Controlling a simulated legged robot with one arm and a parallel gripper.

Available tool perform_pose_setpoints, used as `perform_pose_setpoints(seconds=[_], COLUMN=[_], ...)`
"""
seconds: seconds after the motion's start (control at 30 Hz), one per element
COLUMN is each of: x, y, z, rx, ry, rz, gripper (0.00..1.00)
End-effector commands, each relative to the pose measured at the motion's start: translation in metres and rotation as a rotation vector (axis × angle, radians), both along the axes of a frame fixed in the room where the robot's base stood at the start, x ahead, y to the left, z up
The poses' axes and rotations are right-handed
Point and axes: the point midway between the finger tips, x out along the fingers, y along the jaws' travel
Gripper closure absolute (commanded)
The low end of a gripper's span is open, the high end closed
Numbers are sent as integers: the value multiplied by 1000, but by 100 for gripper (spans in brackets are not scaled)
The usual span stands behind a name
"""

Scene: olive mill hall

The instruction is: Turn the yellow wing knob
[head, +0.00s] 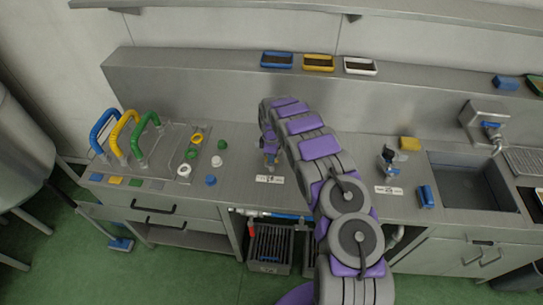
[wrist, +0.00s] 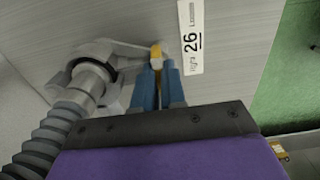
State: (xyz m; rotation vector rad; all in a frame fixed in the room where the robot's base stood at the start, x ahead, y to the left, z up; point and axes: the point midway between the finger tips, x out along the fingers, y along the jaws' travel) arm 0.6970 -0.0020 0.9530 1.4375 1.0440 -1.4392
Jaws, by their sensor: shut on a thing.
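The yellow wing knob (wrist: 156,52) shows as a small yellow piece at the fingertips in the wrist view, mostly hidden by the blue fingers. My gripper (wrist: 160,73) is shut on it, its two blue fingers close together. In the head view my gripper (head: 270,160) points down at the bench just behind a white label, and the knob cannot be made out clearly there. A grey metal fitting (wrist: 92,82) stands left of the fingers in the wrist view. The white label (wrist: 191,38) marked 26 lies on the steel to the right of the fingertips.
The steel bench (head: 238,190) carries blue, yellow and green curved handles (head: 125,130) at left and several round caps. A second fitting (head: 388,160) with a label stands right of my arm, near a sink (head: 470,185). Trays line the back ledge.

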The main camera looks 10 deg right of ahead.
Motion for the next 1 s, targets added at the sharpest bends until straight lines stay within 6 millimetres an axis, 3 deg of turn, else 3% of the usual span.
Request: perform_pose_setpoints(seconds=[0.5,0.53,0.77,1.0], x=[5,5,3,1], y=[0,0,0,0], z=[4,4,3,2], rx=[0,0,0,0], ry=[-17,-17,-9,-5], rz=[19,19,18,17], gripper=[100,86,64,64])
